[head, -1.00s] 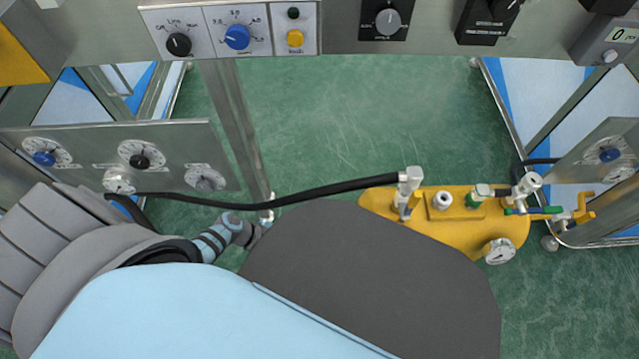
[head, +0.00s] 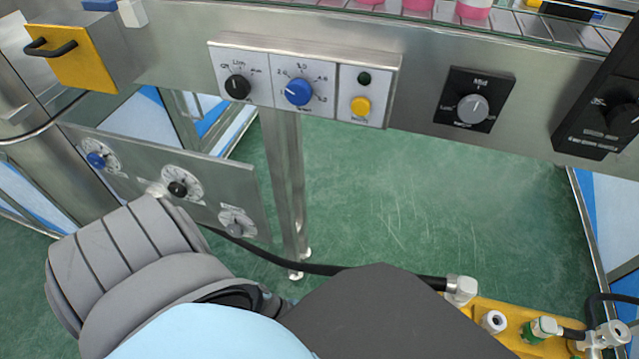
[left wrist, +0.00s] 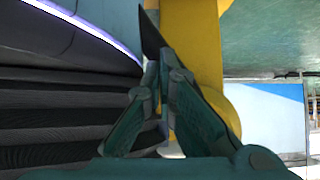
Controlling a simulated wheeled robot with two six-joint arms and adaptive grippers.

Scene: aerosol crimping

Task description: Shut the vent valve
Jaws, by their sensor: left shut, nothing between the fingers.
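A yellow manifold block (head: 490,308) shows at the bottom right of the head view, cut off by the frame edge. On it are a hose elbow (head: 460,290), a white round port (head: 493,322), a green-collared fitting (head: 540,328) and a metal fitting (head: 610,335) at the right edge. I cannot tell which part is the vent valve, and no valve lever shows clearly. My left gripper (left wrist: 163,70) is shut and empty in the left wrist view, in front of a yellow surface (left wrist: 205,35). It is hidden in the head view. My right gripper is not in view.
A control panel with black and blue knobs and a yellow button (head: 361,106) is on the steel bench front. A lower dial panel (head: 165,185) hangs at left. A black hose (head: 330,270) runs to the manifold. Open green floor (head: 400,200) lies between the bench legs.

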